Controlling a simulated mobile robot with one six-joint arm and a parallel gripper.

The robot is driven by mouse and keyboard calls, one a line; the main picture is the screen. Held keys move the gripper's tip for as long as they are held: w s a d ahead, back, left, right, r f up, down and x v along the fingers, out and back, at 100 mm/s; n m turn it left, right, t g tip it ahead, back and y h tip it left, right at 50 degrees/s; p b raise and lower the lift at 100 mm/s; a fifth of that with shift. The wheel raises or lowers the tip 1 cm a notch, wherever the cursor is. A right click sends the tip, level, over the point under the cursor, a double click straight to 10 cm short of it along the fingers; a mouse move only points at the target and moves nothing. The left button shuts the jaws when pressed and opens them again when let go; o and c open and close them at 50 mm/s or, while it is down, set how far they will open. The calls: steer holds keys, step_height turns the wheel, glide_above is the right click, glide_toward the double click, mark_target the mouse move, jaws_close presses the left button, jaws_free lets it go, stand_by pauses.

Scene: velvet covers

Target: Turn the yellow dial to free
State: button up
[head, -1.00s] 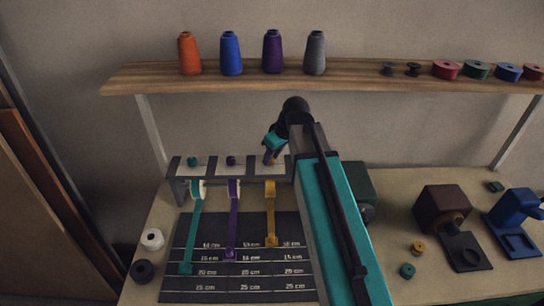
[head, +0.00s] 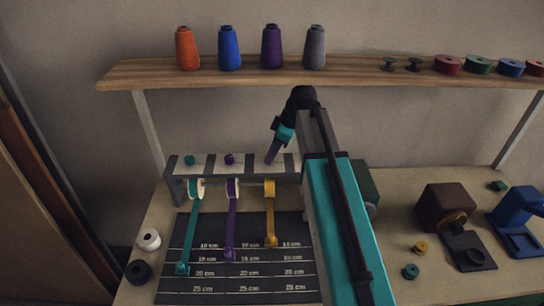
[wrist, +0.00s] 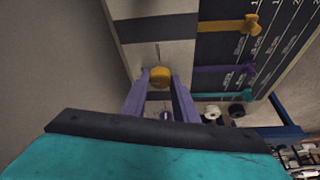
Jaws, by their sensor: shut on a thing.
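The yellow dial (wrist: 160,77) sits on top of the striped rail (wrist: 160,28), between the two purple fingers of my gripper (wrist: 160,82) in the wrist view. The fingers are shut on its sides. A thin dark line shows on the pale patch above the dial; I cannot read any label. In the head view my gripper (head: 270,161) points down onto the right part of the rail and hides the dial. The yellow ribbon (head: 270,215) hangs below it over the dark measuring board (head: 215,282).
A teal dial (head: 189,160) and a purple dial (head: 229,159) stand on the same rail to the left, with teal (head: 188,230) and purple ribbons (head: 231,225) below. A wooden shelf (head: 150,74) with thread cones runs above. Blue equipment (head: 514,226) stands far right.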

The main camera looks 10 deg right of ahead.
steer(key=shift+w+n+g, duration=0.1)
steer(key=shift+n+g, duration=0.2)
steer(key=shift+n, duration=0.3)
steer(key=o, duration=1.1)
steer(key=shift+c, duration=0.2)
